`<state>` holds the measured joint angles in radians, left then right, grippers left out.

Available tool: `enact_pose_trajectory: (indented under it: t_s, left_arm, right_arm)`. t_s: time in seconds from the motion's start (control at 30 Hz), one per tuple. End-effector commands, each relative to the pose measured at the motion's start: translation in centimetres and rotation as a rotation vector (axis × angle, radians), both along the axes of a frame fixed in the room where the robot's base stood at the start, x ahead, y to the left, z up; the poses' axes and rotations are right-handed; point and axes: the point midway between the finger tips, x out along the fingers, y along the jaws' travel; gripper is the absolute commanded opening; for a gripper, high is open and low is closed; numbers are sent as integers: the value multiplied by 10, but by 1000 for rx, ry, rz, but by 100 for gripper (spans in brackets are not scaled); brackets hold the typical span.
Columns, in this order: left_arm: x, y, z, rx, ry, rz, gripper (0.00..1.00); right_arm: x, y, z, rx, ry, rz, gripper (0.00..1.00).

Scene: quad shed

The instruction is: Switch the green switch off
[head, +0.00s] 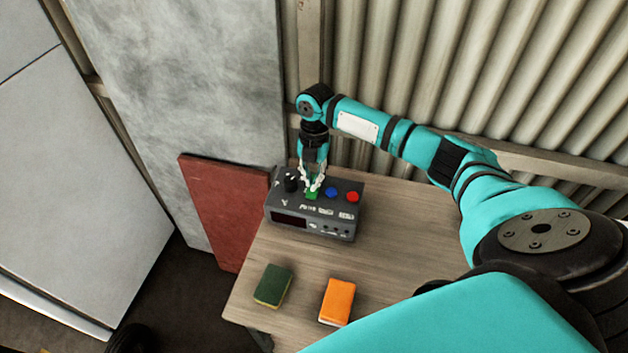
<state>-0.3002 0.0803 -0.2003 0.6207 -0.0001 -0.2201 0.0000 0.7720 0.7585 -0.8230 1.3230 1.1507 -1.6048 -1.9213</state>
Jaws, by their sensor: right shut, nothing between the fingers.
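A dark grey control box (345,225) stands on the wooden table. On its top are a black knob (291,183), a green switch (312,195), a blue button (332,191) and a red button (352,197). My right gripper (311,188) points down at the green switch with its fingers shut and empty. Its fingertips are right at the switch and partly cover it. I cannot tell whether they touch it or which way the switch is set. My left gripper is not in view.
A red panel (225,210) leans beyond the table's left edge. A corrugated wall (480,70) stands close behind. The table between box and sponges is clear.

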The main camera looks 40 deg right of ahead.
Motion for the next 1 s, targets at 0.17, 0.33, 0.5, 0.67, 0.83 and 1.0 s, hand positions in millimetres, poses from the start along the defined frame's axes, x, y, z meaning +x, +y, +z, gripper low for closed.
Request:
enact_pose_trajectory:
  t_s: [0.17, 0.33, 0.5, 0.67, 0.83, 1.0]
  left_arm:
    - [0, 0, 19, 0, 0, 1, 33]
    - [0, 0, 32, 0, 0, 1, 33]
    - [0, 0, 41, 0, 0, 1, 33]
    - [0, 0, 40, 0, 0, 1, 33]
    - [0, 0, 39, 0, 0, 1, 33]
    - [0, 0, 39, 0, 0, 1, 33]
  right_arm:
    - [0, 0, 19, 0, 0, 1, 0]
    - [0, 0, 33, 0, 0, 1, 0]
    - [0, 0, 42, 0, 0, 1, 0]
    - [0, 0, 41, 0, 0, 1, 0]
    - [0, 0, 41, 0, 0, 1, 0]
    - [0, 0, 41, 0, 0, 1, 0]
